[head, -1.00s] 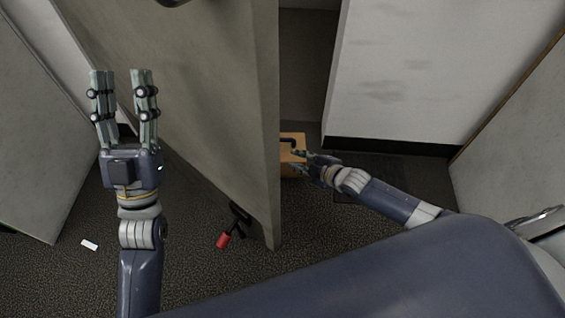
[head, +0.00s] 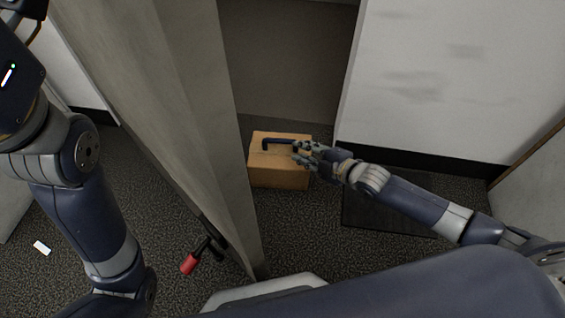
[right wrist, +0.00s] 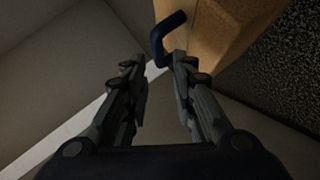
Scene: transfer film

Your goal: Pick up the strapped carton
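The carton (head: 278,172) is a brown box standing on the floor just beyond the door's edge. A dark blue strap handle (head: 283,142) rises from its top. My right gripper (head: 298,153) is at the carton's right side, by the right end of the handle. In the right wrist view, my right gripper (right wrist: 158,60) is open with a clear gap between its fingers. The handle (right wrist: 161,40) stands at the fingertips, close to the right finger, and the carton (right wrist: 225,35) lies beyond. Contact cannot be told. My left arm is raised at the left, its fingers outside the frame.
A tall grey door or panel (head: 165,110) stands between my left arm and the carton. A red-and-black object (head: 203,253) is at its foot. A white wall block (head: 445,80) is at the right, above a dark floor mat (head: 385,208). A small white item (head: 41,248) lies on the carpet.

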